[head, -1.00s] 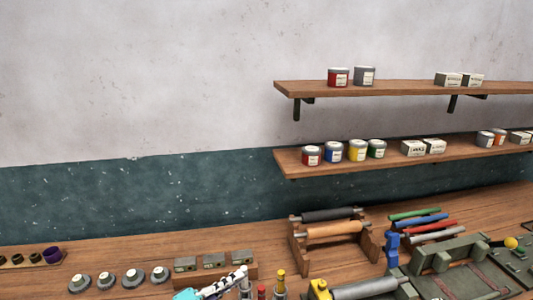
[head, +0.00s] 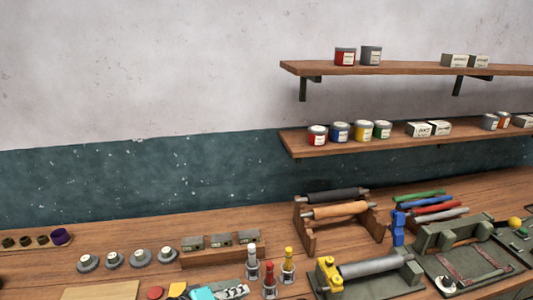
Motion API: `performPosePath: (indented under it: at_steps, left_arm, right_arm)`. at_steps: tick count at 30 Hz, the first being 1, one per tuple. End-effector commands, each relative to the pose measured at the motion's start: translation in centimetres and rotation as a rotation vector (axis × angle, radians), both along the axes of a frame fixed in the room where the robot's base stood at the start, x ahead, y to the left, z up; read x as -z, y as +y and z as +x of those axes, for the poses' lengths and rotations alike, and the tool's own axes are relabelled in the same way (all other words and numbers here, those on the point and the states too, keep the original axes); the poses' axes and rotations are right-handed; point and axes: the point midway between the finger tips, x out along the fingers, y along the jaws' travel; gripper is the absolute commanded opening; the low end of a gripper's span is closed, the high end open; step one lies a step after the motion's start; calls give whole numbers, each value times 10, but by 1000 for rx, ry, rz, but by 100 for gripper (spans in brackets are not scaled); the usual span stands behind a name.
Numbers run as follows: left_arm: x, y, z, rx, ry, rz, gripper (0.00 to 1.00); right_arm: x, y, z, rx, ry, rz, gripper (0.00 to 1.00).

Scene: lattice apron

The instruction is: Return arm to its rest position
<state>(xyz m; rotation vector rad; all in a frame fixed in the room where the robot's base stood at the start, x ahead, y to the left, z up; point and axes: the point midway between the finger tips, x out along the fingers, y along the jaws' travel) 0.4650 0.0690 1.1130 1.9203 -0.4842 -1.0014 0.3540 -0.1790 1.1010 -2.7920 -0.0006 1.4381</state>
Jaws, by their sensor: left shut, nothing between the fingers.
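My left gripper (head: 238,291) shows at the bottom edge of the head view, low over the front of the wooden bench. Its cyan part (head: 202,293) is at the left and its grey linked fingers point right. The fingers are shut with nothing between them. They are just left of and in front of a red-topped metal holder (head: 269,285). Most of the left arm is below the frame. My right gripper is out of view.
Behind the gripper stand a wooden block with grey pieces (head: 221,256) and several round grey knobs (head: 143,257). Right are yellow-topped (head: 287,265) and white-topped holders (head: 252,264), a roller press (head: 370,272) and a roller rack (head: 306,235). Shelves (head: 400,69) hold cans and boxes.

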Motion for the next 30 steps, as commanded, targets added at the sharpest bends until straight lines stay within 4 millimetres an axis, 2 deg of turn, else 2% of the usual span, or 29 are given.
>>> performPosePath:
  at_steps: [1,4,7,11,15,21,30]
  left_arm:
    - [14,1,-11,8,10,76,0]
    - [39,14,-33,19,29,275,0]
    - [60,36,-58,31,35,492,0]
    - [75,67,-85,48,23,740,0]
    - [79,93,-103,59,3,922,0]
    - [77,108,-111,63,-11,1016,0]
    - [77,108,-111,62,-10,1015,0]
  right_arm:
    - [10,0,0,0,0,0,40]
    - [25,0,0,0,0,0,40]
    - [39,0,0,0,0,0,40]
    - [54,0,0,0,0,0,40]
    - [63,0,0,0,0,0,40]
    - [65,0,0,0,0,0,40]
    - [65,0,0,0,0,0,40]
